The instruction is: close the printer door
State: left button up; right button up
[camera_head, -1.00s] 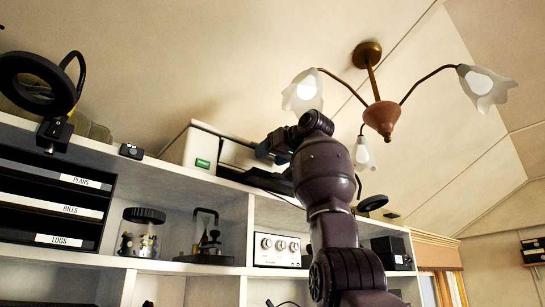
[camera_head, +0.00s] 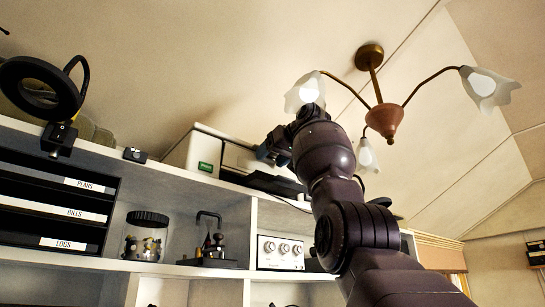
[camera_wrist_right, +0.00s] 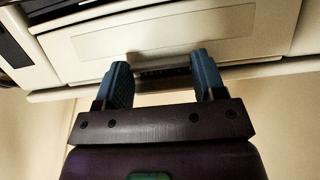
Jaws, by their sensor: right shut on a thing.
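The printer (camera_head: 195,152) is a cream box with a green label, on top of the white shelf unit in the head view. Its cream door panel (camera_wrist_right: 165,30) fills the upper part of the right wrist view, with a pale edge below it. My right gripper (camera_head: 268,153) is at the printer's right part. In the right wrist view its two blue fingers (camera_wrist_right: 165,80) stand apart at the panel's lower edge, shut on part of the door. The exact contact is hard to make out. How far the door stands open cannot be told. My left gripper is not in view.
A dark tray (camera_head: 275,184) juts out below my right gripper. A hanging lamp (camera_head: 383,118) is close to my right arm. A magnifier lamp (camera_head: 40,88), a small black box (camera_head: 134,155) and the shelf's cubbies (camera_head: 180,215) lie to the left.

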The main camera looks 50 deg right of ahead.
dwell(0.3)
jog(key=o, duration=0.9)
jog(key=b+v, duration=0.2)
jog(key=v, duration=0.9)
jog(key=shift+w, duration=0.1)
